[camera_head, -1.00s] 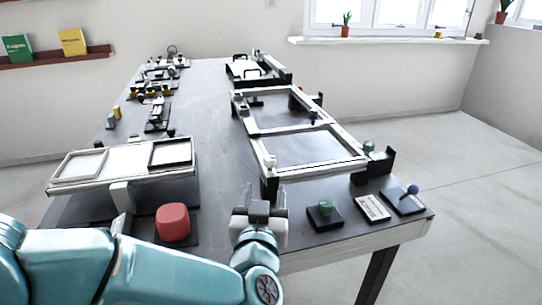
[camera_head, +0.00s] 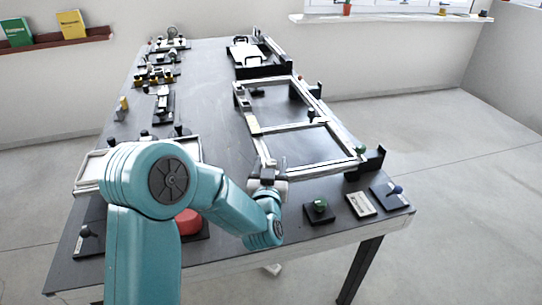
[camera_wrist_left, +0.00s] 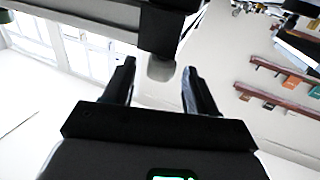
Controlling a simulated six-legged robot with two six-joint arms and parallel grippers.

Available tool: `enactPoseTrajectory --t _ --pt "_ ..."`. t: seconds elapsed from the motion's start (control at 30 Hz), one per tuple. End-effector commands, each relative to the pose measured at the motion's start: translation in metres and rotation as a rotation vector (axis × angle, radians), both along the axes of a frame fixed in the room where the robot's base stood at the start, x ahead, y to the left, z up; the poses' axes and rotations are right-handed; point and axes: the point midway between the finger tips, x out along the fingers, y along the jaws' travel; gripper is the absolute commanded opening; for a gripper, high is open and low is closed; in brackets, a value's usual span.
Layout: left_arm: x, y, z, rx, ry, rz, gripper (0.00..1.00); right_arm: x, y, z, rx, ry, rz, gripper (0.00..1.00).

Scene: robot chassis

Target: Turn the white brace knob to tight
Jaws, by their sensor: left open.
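A pale frame (camera_head: 318,172) with two openings stands on the dark table. My left gripper (camera_head: 266,176) is at the near left corner of this frame. In the left wrist view my left gripper (camera_wrist_left: 159,84) is open, with its two dark fingers apart. A whitish rounded knob (camera_wrist_left: 160,69) shows between the fingertips, below a dark bar; I cannot tell its depth or whether a finger touches it. In the head view the knob is hidden by the gripper. No marking for its setting can be read. My right gripper is not in view.
The table middle (camera_head: 215,100) is clear.

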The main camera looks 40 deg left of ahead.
Motion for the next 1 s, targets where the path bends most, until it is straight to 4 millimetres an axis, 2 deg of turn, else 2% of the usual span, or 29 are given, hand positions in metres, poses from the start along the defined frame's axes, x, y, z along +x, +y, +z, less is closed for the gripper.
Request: enactPoseTrajectory --t 0.17,0.43,0.47,0.5,0.6,0.83,1.0 --pt "0.012 0.007 0.001 0.001 0.000 0.000 0.57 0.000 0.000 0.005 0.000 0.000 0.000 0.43" --pt "0.014 0.008 0.000 0.001 0.001 -0.001 0.57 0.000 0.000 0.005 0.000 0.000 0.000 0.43" --pt "0.014 0.008 0.000 0.001 0.001 -0.001 0.51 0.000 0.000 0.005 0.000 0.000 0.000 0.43" --pt "0.014 0.008 0.000 0.001 0.001 -0.001 0.38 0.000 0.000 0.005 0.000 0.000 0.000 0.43" --pt "0.014 0.008 0.000 0.001 0.001 -0.001 0.07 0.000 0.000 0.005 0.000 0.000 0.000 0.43" --pt "0.013 0.008 -0.001 0.001 0.001 -0.010 0.07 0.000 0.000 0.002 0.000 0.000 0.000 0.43" --pt "0.013 0.009 -0.003 0.002 -0.001 -0.061 0.07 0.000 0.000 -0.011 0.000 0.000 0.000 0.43"
